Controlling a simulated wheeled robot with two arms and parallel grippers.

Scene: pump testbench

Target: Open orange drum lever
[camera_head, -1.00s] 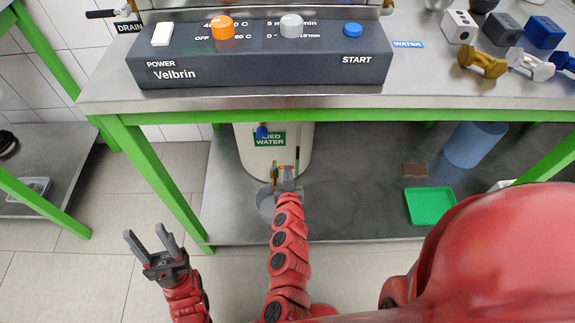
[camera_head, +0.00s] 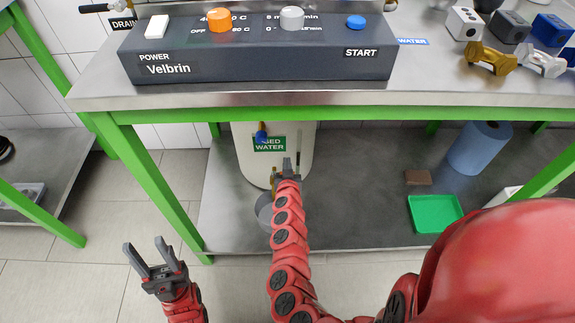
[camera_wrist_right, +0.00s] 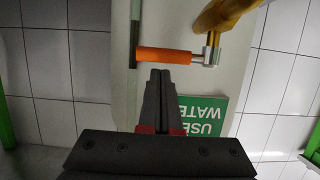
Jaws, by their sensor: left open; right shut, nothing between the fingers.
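The cream drum (camera_head: 240,150) stands on the lower shelf with a green USED WATER label (camera_head: 270,145). In the right wrist view an orange lever (camera_wrist_right: 163,56) lies crosswise in front of the drum, joined to a metal stem (camera_wrist_right: 210,52) and a brass valve (camera_wrist_right: 225,14). In the head view the lever is hidden by my right gripper. My right gripper (camera_head: 288,166) is shut and empty; in the wrist view its fingertips (camera_wrist_right: 160,74) are close beside the lever, contact unclear. My left gripper (camera_head: 147,254) is open and empty, left of the bench legs.
A grey bowl (camera_head: 265,209) sits below the valve. A blue-handled tap (camera_head: 262,135) is higher on the drum. The bench top edge (camera_head: 250,98) overhangs the drum. A green tray (camera_head: 435,214), brown block (camera_head: 418,177) and blue roll (camera_head: 478,150) lie right on the shelf.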

